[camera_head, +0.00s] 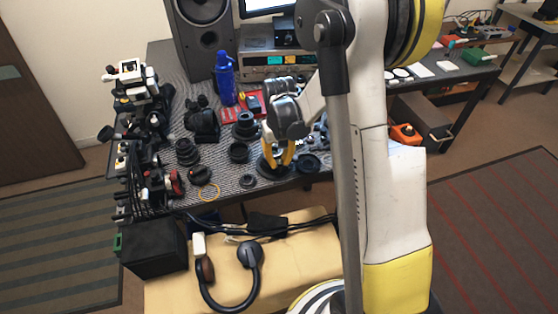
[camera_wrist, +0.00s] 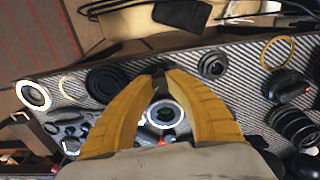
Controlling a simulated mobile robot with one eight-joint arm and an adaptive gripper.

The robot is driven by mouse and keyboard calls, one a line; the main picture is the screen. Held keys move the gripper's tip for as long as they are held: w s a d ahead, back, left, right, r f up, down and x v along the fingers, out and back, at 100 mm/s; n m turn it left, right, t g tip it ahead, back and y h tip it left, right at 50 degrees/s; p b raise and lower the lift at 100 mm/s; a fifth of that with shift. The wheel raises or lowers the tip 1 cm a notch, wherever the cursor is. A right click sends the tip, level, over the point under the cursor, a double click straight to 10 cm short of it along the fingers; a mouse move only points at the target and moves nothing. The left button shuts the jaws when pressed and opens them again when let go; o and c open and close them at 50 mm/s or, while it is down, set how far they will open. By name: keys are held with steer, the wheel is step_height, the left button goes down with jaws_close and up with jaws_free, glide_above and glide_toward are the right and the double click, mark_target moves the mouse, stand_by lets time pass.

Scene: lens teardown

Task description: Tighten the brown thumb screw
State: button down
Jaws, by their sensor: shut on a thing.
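My gripper (camera_head: 277,158) reaches down over the dark ring-shaped lens part near the front edge of the bench. In the wrist view its two yellow fingers (camera_wrist: 160,73) come together at the tips on a small dark piece, which I take to be the brown thumb screw (camera_wrist: 160,68). The fingertips hide most of it, so its colour and how it sits are hard to tell. A lens ring with a pale rim (camera_wrist: 164,114) shows between the fingers. The dark lens part (camera_head: 270,171) also shows below the gripper in the head view.
Lens barrels (camera_head: 187,152), a small dark ring (camera_head: 247,181) and a yellow ring (camera_head: 207,191) lie around the gripper on the striped bench mat. A blue bottle (camera_head: 226,80) and a speaker (camera_head: 203,38) stand behind. A beige seat with headphones (camera_head: 250,254) is in front.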

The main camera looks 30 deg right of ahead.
mark_target(279, 161)
steer(key=shift+m, duration=2.9)
steer(key=c, duration=1.3)
jaws_free()
steer(key=shift+o, duration=0.2)
steer(key=shift+r, duration=0.1)
step_height(279, 161, up, 12)
